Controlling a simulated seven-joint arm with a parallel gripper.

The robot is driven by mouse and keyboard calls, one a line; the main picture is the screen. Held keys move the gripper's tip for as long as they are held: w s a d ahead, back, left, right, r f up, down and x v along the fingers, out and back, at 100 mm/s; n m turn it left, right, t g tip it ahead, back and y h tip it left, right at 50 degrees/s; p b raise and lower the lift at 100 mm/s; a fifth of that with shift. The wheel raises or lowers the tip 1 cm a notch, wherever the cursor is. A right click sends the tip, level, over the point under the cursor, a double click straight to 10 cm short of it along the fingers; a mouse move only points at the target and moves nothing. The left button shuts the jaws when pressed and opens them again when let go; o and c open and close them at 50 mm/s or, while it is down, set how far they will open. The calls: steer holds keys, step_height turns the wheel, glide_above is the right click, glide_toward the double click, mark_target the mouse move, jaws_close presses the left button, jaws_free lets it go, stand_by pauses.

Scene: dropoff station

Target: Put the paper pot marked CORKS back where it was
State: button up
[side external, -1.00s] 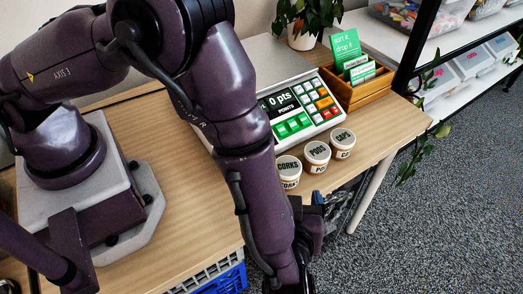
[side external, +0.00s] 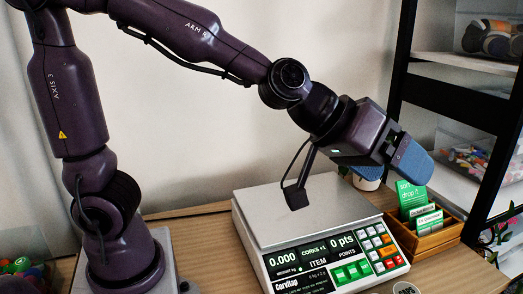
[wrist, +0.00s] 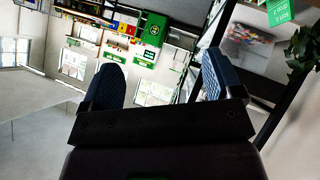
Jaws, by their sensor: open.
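The paper pot marked CORKS is not in view in either current frame. At the bottom edge of the side view, a pale round lid marked CAPS (side external: 405,288) shows in part. My gripper (side external: 392,166) is raised above and behind the right side of the scale (side external: 305,212), tilted outward, with its blue finger pads apart. In the wrist view my gripper (wrist: 158,78) is open, with nothing between its fingers. The scale's platform is bare; its display reads 0.000, CORKS and 0 pts.
A wooden card box (side external: 432,238) with green cards stands right of the scale, close below my gripper. A black-framed shelf (side external: 447,100) with clear bins rises at the right. A heap of coloured caps (side external: 22,268) lies at the lower left. The wrist view faces the room.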

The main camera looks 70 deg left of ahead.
steer(key=s+a+f+m+g+y, duration=0.1)
steer(key=s+a+g+y, duration=0.3)
steer(key=s+a, duration=1.1)
steer(key=shift+s+f+m+y, duration=0.25)
steer(key=shift+s+m+y, duration=0.05)
steer(key=shift+s, duration=0.5)
